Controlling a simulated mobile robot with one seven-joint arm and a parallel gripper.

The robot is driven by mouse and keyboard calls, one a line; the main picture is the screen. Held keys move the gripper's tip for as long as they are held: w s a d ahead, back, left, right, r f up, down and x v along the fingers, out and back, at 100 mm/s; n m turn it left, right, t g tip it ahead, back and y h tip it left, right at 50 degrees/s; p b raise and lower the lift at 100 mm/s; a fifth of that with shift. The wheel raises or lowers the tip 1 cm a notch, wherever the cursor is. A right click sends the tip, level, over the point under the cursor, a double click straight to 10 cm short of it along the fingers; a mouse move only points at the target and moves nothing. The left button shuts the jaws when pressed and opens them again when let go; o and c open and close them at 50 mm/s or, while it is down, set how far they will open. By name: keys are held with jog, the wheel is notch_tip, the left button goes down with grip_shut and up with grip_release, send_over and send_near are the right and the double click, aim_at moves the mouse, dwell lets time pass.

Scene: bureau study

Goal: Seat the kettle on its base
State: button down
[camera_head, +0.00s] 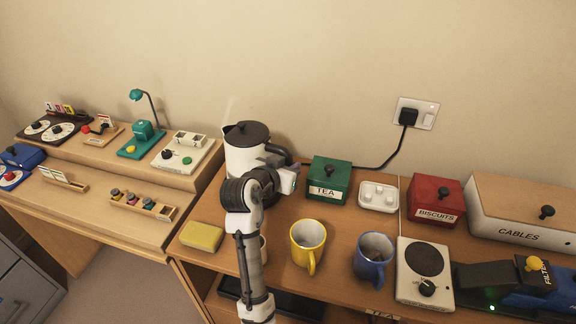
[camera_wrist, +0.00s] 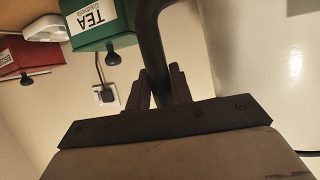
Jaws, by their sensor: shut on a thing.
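The kettle (camera_head: 240,160) is white with a black lid and black handle. It stands upright at the back left of the wooden desk, near the wall. My gripper (camera_head: 287,172) is at its right side, shut on the black handle. In the wrist view the two fingers of my gripper (camera_wrist: 158,92) lie on either side of the handle (camera_wrist: 153,45), with the white body of the kettle (camera_wrist: 255,70) to the right. My arm hides the kettle's lower part and most of what is under it. I cannot tell how the kettle sits relative to its base.
A green TEA box (camera_head: 329,181) stands close right of my gripper. A yellow mug (camera_head: 307,240), a blue mug (camera_head: 373,258) and a yellow sponge (camera_head: 201,236) are nearer the front. A black cable (camera_head: 388,160) runs to the wall socket. A raised shelf (camera_head: 185,181) is at the left.

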jog(key=c, duration=1.5)
grip_release()
jog(key=shift+f, duration=0.25)
jog(key=p+v, duration=0.3)
jog(key=v, duration=0.8)
jog(key=shift+a, duration=0.1)
